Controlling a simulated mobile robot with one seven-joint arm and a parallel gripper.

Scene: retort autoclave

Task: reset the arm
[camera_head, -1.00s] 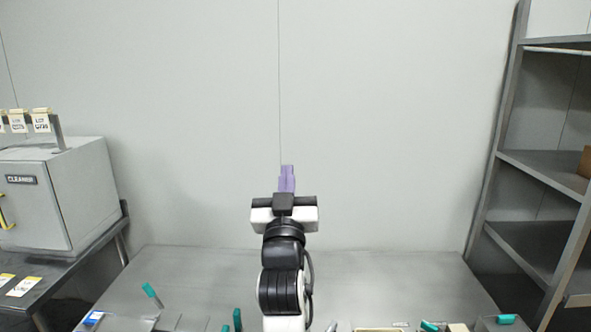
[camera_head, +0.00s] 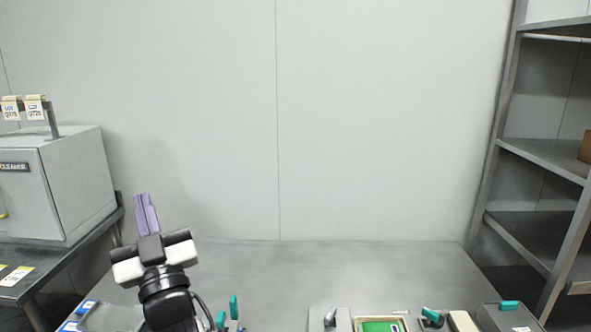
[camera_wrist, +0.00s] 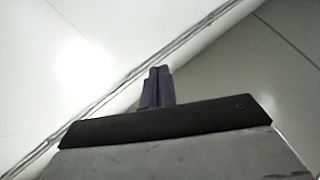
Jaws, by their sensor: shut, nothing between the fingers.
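My gripper (camera_head: 146,213) is in the left part of the head view, raised above the left side of the grey table (camera_head: 330,265). Its purple fingers point up and lean a little left. The fingers are together with nothing between them. The wrist view also shows the purple fingers (camera_wrist: 158,87) side by side, against pale wall and ceiling surfaces. My gripper touches nothing that I can see.
A grey cleaner box (camera_head: 62,185) stands on a side table at the left, near my gripper. Along the table's front edge are a green-screened device (camera_head: 382,326), a grey bin (camera_head: 506,319) and teal-handled items. Metal shelves (camera_head: 545,150) stand at the right. The table's back is clear.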

